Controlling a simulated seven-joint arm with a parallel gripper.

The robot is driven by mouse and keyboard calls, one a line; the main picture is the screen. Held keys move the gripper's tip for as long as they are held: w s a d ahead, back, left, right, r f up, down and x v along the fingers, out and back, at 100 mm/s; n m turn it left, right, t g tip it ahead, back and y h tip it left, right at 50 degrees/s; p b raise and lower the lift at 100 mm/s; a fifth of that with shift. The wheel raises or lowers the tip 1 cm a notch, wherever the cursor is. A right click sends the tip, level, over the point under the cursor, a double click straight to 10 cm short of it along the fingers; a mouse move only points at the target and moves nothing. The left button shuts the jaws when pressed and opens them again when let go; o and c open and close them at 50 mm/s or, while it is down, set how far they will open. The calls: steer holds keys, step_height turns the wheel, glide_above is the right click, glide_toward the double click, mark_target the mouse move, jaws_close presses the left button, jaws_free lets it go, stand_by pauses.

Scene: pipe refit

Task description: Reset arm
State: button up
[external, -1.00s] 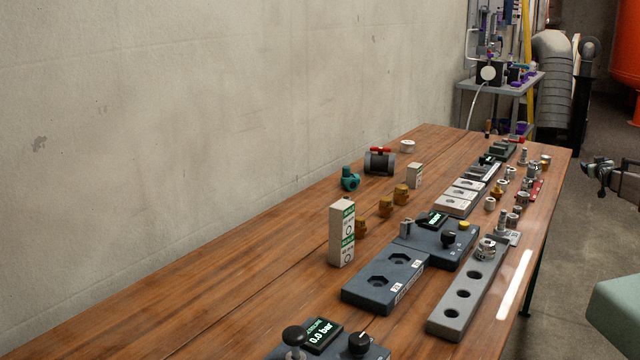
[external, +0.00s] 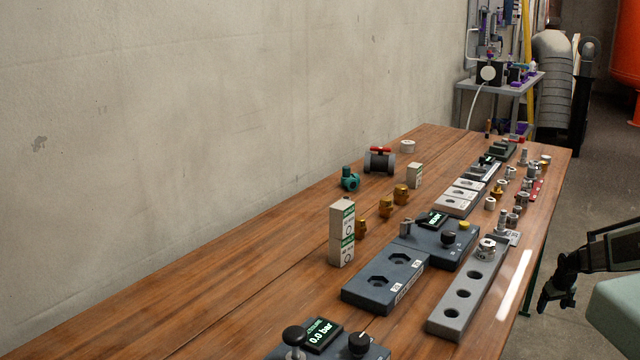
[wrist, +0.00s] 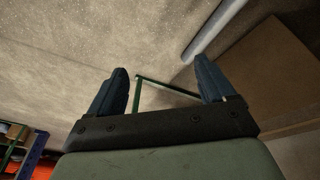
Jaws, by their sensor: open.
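My gripper (external: 556,296) hangs off the right edge of the wooden bench (external: 200,290), over the floor and clear of everything on the bench. In the wrist view my gripper (wrist: 166,90) has its two dark fingers spread wide with nothing between them. Beyond the fingers the wrist view shows bare floor and a green metal leg (wrist: 137,95).
On the bench are a dark block with two hex sockets (external: 383,285), a grey strip with holes (external: 462,300), a gauge unit reading 0.0 bar (external: 322,333), stacked white boxes (external: 342,232) and several fittings. The bench's left part is clear.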

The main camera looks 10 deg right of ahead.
steer(key=s+a+g, duration=0.3)
steer(key=s+a, duration=0.1)
steer(key=s, duration=0.6)
steer(key=s+a+g+y, duration=0.1)
steer(key=s+a+g, duration=0.2)
steer(key=s, duration=0.8)
steer(key=s+a+n+g, duration=0.1)
steer(key=s+a+g, duration=0.2)
steer(key=s+a, duration=0.3)
steer(key=s, duration=0.4)
steer(key=shift+s+a, duration=0.15)
steer(key=shift+s, duration=0.15)
